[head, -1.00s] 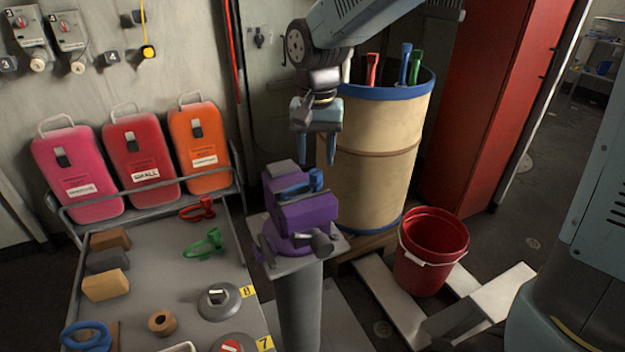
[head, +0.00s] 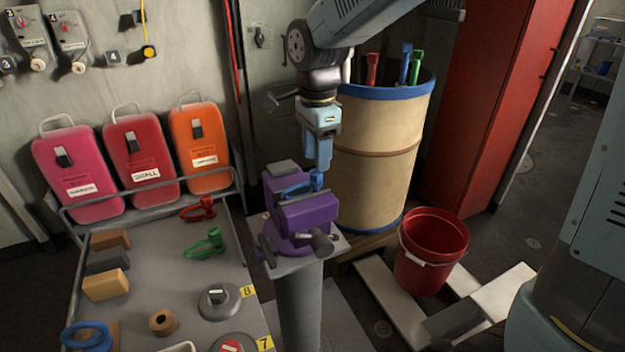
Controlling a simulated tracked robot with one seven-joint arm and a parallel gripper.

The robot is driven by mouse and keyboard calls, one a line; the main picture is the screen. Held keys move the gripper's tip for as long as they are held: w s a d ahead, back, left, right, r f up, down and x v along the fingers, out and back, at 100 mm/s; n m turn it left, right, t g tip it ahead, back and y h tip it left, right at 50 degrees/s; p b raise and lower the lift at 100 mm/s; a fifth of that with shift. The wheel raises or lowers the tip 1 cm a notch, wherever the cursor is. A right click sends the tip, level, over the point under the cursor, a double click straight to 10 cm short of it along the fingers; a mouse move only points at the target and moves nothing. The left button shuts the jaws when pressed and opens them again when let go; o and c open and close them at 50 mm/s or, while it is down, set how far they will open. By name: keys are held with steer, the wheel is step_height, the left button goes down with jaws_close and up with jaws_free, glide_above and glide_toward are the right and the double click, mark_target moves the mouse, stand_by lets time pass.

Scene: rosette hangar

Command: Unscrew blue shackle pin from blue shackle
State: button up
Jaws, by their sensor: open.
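The blue shackle (head: 294,188) is clamped in the purple vise (head: 306,213) on a grey pedestal. The blue shackle pin (head: 316,181) sits at the right end of the shackle, close to the vise jaw. My gripper (head: 317,168) points straight down just above the pin. It is open, seen edge-on, so one finger largely hides the other. I cannot tell whether the fingertips touch the pin or are beside it.
A red shackle (head: 197,208) and a green shackle (head: 204,244) lie on the grey table (head: 200,275) at left. A beige drum (head: 378,150) with a blue rim stands close behind my gripper. A red bucket (head: 432,250) is on the floor at right.

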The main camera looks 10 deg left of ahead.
steer(key=m, duration=0.9)
steer(key=shift+m, duration=0.3)
steer(key=n, duration=1.1)
steer(key=shift+n, duration=0.4)
steer(key=n, duration=1.2)
steer(key=m, duration=1.7)
steer(key=shift+m, duration=0.4)
steer(key=n, duration=0.4)
steer(key=shift+n, duration=0.4)
steer(key=n, duration=0.8)
steer(key=shift+n, duration=0.4)
steer(key=n, duration=0.4)
steer(key=m, duration=1.2)
